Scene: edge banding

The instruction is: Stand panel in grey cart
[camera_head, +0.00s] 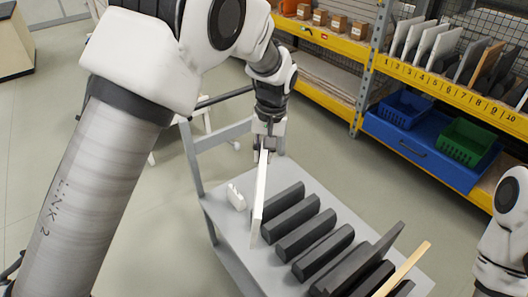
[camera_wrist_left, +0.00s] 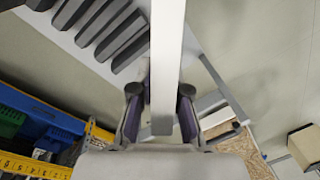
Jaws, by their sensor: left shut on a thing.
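A white panel (camera_head: 260,195) stands on edge above the grey cart (camera_head: 222,212), at the left end of its row of dark slot dividers (camera_head: 301,233). My left gripper (camera_head: 266,150) is shut on the panel's upper end. The left wrist view shows the panel (camera_wrist_left: 167,60) as a pale strip between the two fingers of the gripper (camera_wrist_left: 160,105). I cannot tell whether the panel's lower edge touches the cart. A dark panel (camera_head: 372,258) and a light wood panel (camera_head: 404,268) stand among the dividers at the right. My right gripper is out of view.
A small white block (camera_head: 236,197) sits on the cart left of the panel. A yellow shelf rack (camera_head: 440,87) with numbered slots holds several panels behind. A blue bin (camera_head: 404,108) and a green bin (camera_head: 466,143) stand lower on it. Several divider gaps look empty.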

